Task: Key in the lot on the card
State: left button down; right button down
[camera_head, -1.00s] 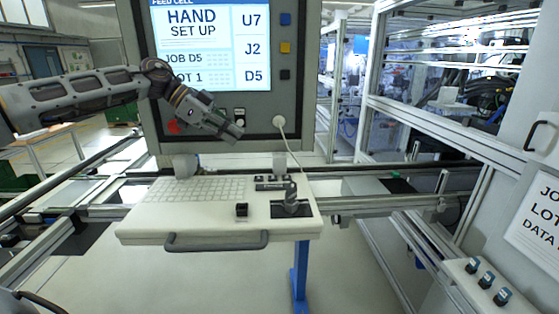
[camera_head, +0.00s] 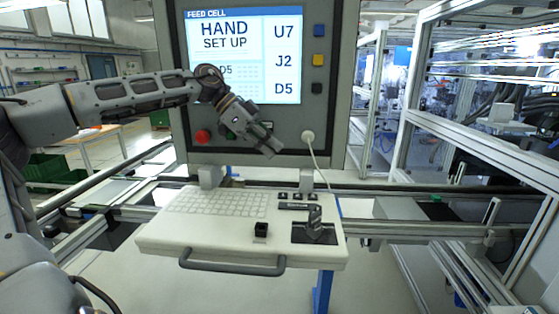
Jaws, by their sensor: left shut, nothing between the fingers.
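A console screen (camera_head: 216,52) reads HAND SET UP, with U7, J2 and D5 in a right column. My left gripper (camera_head: 270,148) is shut and empty. It appears in front of the console's lower panel, below the screen and above the keyboard shelf. The white keyboard (camera_head: 217,203) lies on the shelf (camera_head: 185,232), its key labels too small to read. The card with the lot is not in view now. My right gripper is not in view.
A red button (camera_head: 202,136) is left of my gripper. Blue, yellow and black buttons (camera_head: 319,60) line the right of the screen. A cable hangs from a white plug (camera_head: 308,136). A black cube (camera_head: 261,229) and a grey lever device (camera_head: 314,229) stand on the shelf.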

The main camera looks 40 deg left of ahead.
pick_arm(q)
jog(key=shift+d+f, duration=0.9)
jog(key=shift+f, duration=0.1)
jog(key=p, duration=0.1)
send_over(298, 197)
jog(key=a, duration=0.1)
jog(key=shift+s+a+f, duration=0.1)
jog(key=shift+a+f, duration=0.05)
jog(key=shift+f, duration=2.1)
jog(key=shift+f+p, duration=0.45)
jog(key=shift+f, duration=1.6)
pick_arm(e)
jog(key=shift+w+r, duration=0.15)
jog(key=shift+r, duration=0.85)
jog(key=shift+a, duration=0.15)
